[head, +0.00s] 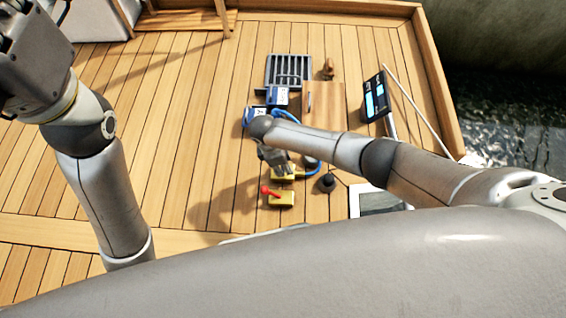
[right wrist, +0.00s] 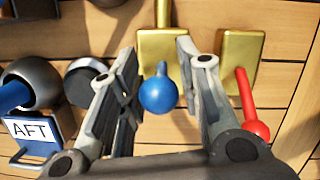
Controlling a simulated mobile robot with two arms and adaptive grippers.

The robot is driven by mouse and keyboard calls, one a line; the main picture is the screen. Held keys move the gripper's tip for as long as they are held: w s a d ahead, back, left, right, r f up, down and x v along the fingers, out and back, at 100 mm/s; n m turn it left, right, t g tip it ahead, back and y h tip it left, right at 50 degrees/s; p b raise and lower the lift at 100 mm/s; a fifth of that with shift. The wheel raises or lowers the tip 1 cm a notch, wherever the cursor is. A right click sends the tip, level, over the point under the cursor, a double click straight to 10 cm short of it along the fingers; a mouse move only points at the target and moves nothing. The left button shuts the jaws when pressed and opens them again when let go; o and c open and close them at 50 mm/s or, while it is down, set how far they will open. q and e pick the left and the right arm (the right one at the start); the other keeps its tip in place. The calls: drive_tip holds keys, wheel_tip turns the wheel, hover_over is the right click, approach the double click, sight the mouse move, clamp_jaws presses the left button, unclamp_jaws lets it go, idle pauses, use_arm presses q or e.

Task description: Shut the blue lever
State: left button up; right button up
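The blue lever's round knob (right wrist: 159,95) shows in the right wrist view, between the two fingers of my right gripper (right wrist: 157,55) and apart from both. Its gold base (right wrist: 165,45) is behind it. The fingers are spread and hold nothing. In the head view my right gripper (head: 277,160) hangs over the lever's gold base (head: 289,175) and hides the blue knob. My left gripper (head: 28,65) is at the upper left, far from the lever; its fingertips are not clear.
A red lever (right wrist: 250,118) on a second gold base (right wrist: 238,55) stands close to my right finger. A box labelled AFT (right wrist: 30,131) and dark round fittings are at the left. A black screen (head: 376,97) and a grey grate (head: 289,71) stand farther back. Bare deck lies left.

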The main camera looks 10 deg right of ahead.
drive_tip(key=v, duration=1.2)
